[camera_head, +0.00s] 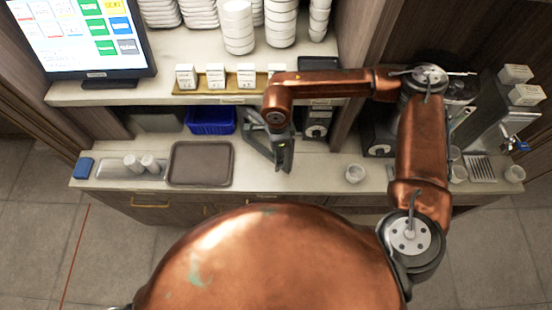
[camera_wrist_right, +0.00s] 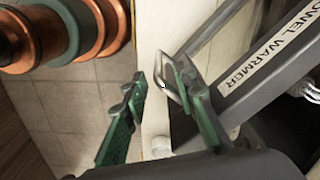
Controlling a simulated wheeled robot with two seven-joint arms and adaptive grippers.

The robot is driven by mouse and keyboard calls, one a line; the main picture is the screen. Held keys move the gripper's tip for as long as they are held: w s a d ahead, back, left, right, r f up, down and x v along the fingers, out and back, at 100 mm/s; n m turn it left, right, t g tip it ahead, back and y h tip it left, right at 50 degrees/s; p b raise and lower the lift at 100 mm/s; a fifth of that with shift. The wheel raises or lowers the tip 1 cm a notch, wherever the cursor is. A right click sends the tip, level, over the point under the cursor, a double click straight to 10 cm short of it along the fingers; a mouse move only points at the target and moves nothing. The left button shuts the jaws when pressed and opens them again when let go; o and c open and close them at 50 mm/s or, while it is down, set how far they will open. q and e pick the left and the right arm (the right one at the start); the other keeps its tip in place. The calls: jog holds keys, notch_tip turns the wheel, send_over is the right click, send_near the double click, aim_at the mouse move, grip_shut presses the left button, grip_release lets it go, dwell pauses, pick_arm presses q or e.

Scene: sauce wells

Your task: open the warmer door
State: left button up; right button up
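The towel warmer door (camera_head: 258,146) is a dark grey frame under the shelf in the head view. It seems to stand out at an angle over the counter, partly hidden by my right gripper (camera_head: 284,158). In the right wrist view, the grey door panel (camera_wrist_right: 235,85) carries a "TOWEL WARMER" label. Its metal handle (camera_wrist_right: 166,86) is a loop beside the door's edge. My right gripper (camera_wrist_right: 160,80) has its green fingers apart. One finger is at the handle, overlapping it; contact is unclear. The other is clear of it to the left. My left gripper is out of view.
A brown tray (camera_head: 200,163), a blue bin (camera_head: 210,120) and a steel tray with white cups (camera_head: 133,165) are left on the counter. A white cup (camera_head: 355,173) stands right of my gripper. The shelf (camera_head: 230,98) is above. Counter between tray and cup is mostly free.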

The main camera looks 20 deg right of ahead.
jog(key=shift+a+f+p, duration=0.1)
jog(key=shift+f+p, duration=0.3)
jog(key=shift+f, duration=1.95)
grip_shut()
